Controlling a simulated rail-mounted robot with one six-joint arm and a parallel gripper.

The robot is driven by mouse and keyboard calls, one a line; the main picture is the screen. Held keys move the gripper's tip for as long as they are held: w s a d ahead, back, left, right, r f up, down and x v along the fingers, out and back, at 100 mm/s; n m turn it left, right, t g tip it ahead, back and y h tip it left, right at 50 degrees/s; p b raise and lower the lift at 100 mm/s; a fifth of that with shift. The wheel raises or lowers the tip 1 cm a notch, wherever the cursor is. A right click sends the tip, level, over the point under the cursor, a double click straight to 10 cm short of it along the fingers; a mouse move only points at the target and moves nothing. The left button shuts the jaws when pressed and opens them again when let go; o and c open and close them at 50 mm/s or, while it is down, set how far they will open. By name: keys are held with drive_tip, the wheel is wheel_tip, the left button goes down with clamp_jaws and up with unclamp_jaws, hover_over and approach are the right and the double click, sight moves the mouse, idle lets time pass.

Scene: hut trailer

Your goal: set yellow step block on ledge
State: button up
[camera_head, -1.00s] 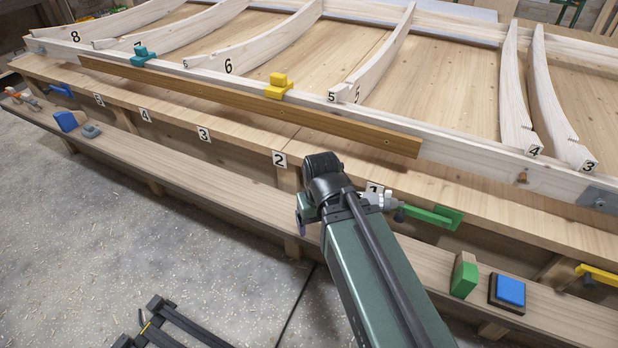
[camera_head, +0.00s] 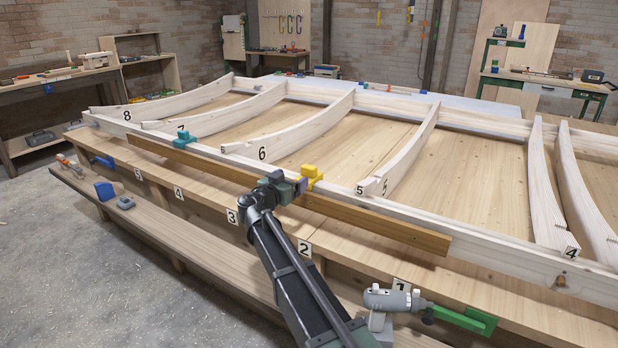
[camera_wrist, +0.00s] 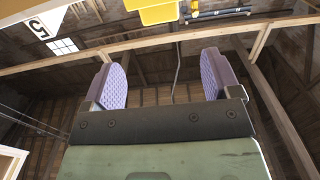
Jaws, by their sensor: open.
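The yellow step block (camera_head: 311,177) sits on the long pale rail (camera_head: 215,152) of the wooden frame, just behind the brown strip (camera_head: 375,222). My gripper (camera_head: 291,184) is beside the block on its near left side. In the wrist view my gripper (camera_wrist: 167,78) is open, with purple pads apart and nothing between them. A yellow piece (camera_wrist: 152,10) shows at the top edge of that view, beyond the fingertips. A long lower plank (camera_head: 215,262) runs along the bench front; I cannot tell which surface is the ledge.
A teal block (camera_head: 186,140) sits farther left on the rail. Pale curved ribs (camera_head: 310,130) rise behind it. A grey tool (camera_head: 390,300) and a green clamp (camera_head: 465,319) are at the lower right. A blue block (camera_head: 104,190) lies at the left of the lower plank.

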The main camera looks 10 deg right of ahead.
sight(307, 168)
drive_tip(key=x, duration=1.1)
drive_tip(key=shift+w+a+f, duration=0.1)
drive_tip(key=shift+f, duration=0.15)
drive_tip(key=c, duration=1)
